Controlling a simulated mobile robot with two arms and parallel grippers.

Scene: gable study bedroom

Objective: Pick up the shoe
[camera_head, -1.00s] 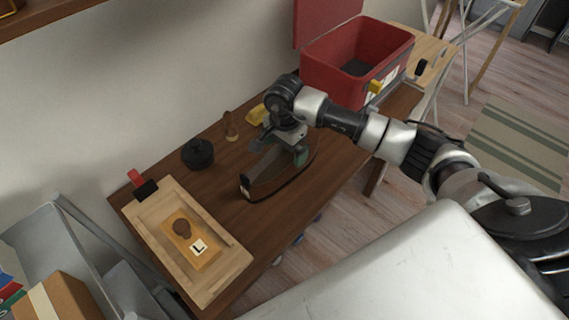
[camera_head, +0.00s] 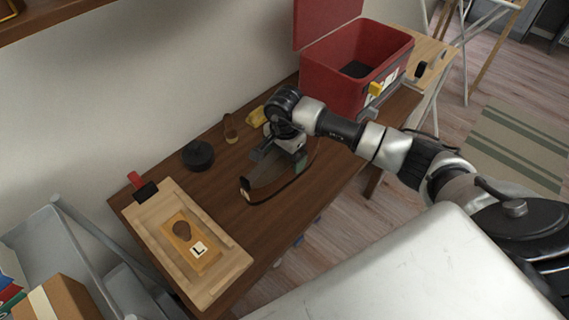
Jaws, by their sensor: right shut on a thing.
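The shoe (camera_head: 272,190) is a dark, long, low shape with a brown edge, at the middle of the brown desk (camera_head: 225,180). My right arm reaches in from the right, and its gripper (camera_head: 266,158) is at the shoe from above, shut on it. The gripper and wrist hide the far part of the shoe and most of the contact. I cannot tell whether the shoe is clear of the desk. My left gripper is out of view.
A wooden tray (camera_head: 150,207) with an orange block marked L (camera_head: 188,240) lies at the desk's left end. A black round lidded pot (camera_head: 198,155), a small brown item (camera_head: 230,128) and a yellow object (camera_head: 256,116) stand along the back. An open red box (camera_head: 338,80) is at the right.

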